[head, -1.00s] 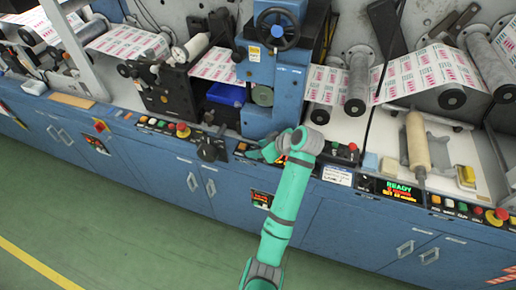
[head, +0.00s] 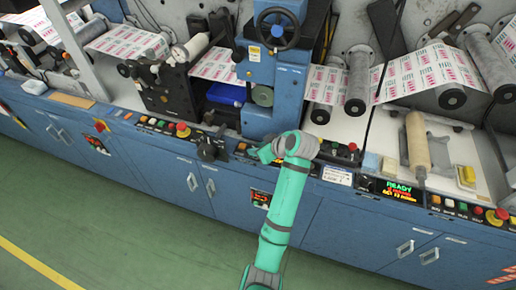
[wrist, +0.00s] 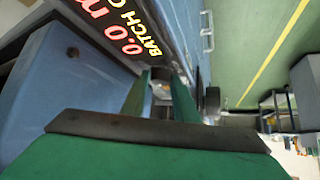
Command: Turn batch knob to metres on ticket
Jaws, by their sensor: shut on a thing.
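My gripper (wrist: 161,88) shows in the wrist view with its two green fingers close together on a small pale knob (wrist: 161,92). The fingers hide most of the knob, so I cannot read its pointer. A black display (wrist: 125,30) beside it shows a red "0.0 m" and yellow text beginning "BATCH C", cut off by the frame. In the head view my gripper is over the front control strip below the blue press unit; my wrist hides the fingertips and the knob.
A black lever-like part (head: 210,148) stands on the strip to the left of my gripper. Red stop buttons (head: 183,130) and a display reading "READY" (head: 400,190) sit along the strip. A ticket-like white label (head: 337,175) is at right. Green floor is open in front.

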